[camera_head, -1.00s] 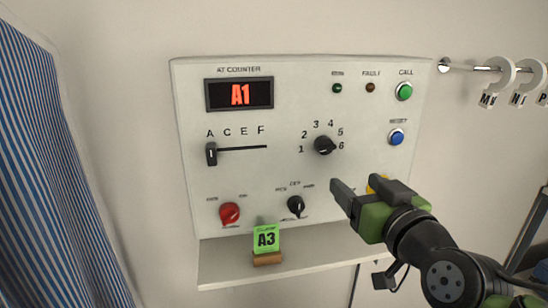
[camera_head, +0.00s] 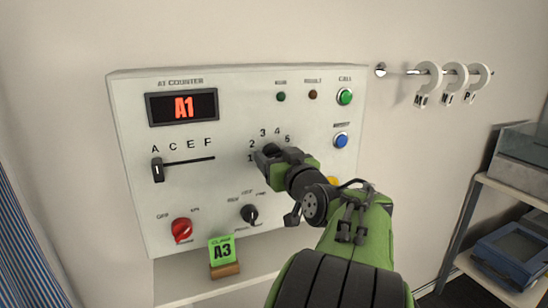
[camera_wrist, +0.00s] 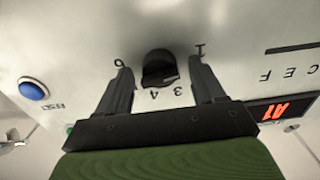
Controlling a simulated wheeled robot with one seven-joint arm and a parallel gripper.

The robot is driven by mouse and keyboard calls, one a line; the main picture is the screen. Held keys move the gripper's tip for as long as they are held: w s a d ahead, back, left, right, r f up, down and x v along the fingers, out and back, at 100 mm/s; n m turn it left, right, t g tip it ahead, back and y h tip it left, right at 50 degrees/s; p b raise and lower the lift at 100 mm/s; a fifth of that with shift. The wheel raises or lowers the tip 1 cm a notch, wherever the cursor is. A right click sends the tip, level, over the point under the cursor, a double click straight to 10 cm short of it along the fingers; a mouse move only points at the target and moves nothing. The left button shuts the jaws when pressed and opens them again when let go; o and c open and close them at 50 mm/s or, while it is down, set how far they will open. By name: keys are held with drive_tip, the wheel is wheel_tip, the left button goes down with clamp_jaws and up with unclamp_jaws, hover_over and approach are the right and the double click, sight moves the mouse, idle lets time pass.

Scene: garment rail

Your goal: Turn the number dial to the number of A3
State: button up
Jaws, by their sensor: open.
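The number dial (camera_wrist: 158,66) is a black knob on the white panel (camera_head: 135,120), ringed by the numbers 1 to 6. My gripper (camera_head: 270,154) is in front of it in the head view and hides most of it. In the wrist view my open gripper (camera_wrist: 161,72) has one finger on each side of the knob; I cannot tell whether they touch it. I cannot tell the dial's pointer direction now. The green card (camera_head: 222,251) reads A3. The display (camera_head: 182,106) reads A1 in red.
The letter slider (camera_head: 157,170) stands at A. A red knob (camera_head: 181,230), a black knob (camera_head: 249,214), a green button (camera_head: 345,97) and a blue button (camera_head: 341,140) surround the dial. The shelf (camera_head: 185,285) juts out below.

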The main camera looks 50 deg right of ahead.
drive_tip(key=shift+c, duration=0.4)
drive_tip(key=c, duration=0.9)
drive_tip(key=shift+c, duration=0.2)
drive_tip(key=shift+m, duration=0.3)
drive_tip(key=shift+m+p, duration=1.65)
drive_tip(key=shift+m, duration=5.85)
